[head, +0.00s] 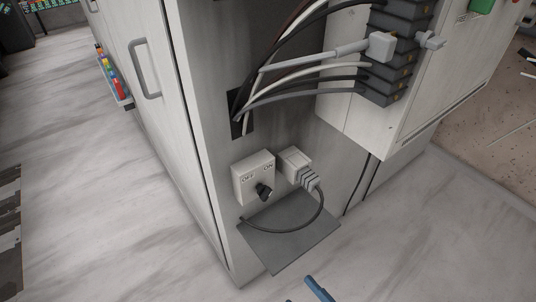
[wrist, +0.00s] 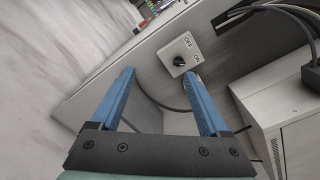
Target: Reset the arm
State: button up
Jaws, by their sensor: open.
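My gripper (wrist: 160,90) is open and empty in the wrist view, its two blue fingers spread apart. Beyond the fingertips is a switch box (wrist: 181,55) with a black knob and OFF and ON labels on a grey cabinet face. In the head view only a blue piece of my gripper shows at the bottom edge. There the switch box (head: 253,178) sits low on the cabinet (head: 215,120), above and apart from that blue piece. The gripper appears to touch nothing.
A grey plug (head: 308,179) sits in a socket beside the switch, its cable looping over a small metal shelf (head: 285,240). Cables (head: 300,75) run to black connectors (head: 392,60) on a white box at upper right. The pale floor at left (head: 100,200) is mostly clear.

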jog(key=w+a+r+n+g+h, duration=0.2)
jog(key=w+a+r+n+h, duration=0.1)
jog(key=w+r+n, duration=0.4)
jog(key=w+a+r+n+g+h, duration=0.1)
jog(key=w+a+r+n+h, duration=0.15)
jog(key=w+r+n, duration=0.55)
jog(key=w+a+r+n+t+h, duration=0.1)
jog(key=w+r+n+t+h, duration=0.15)
jog(key=r, duration=0.65)
notch_tip(320, 180, up, 21)
jog(key=s+a+n+t+h, duration=0.1)
jog(key=s+t+h, duration=0.2)
jog(key=t, duration=0.4)
jog(key=s+r+t+p, duration=0.1)
jog(key=s+r+t, duration=0.2)
jog(key=s+r, duration=0.5)
jog(key=s+r+t+p, duration=0.2)
jog(key=s+r+t, duration=0.15)
jog(key=r, duration=0.85)
notch_tip(320, 180, up, 14)
jog(key=p, duration=1.3)
jog(key=shift+w+p, duration=0.4)
jog(key=shift+f, duration=0.15)
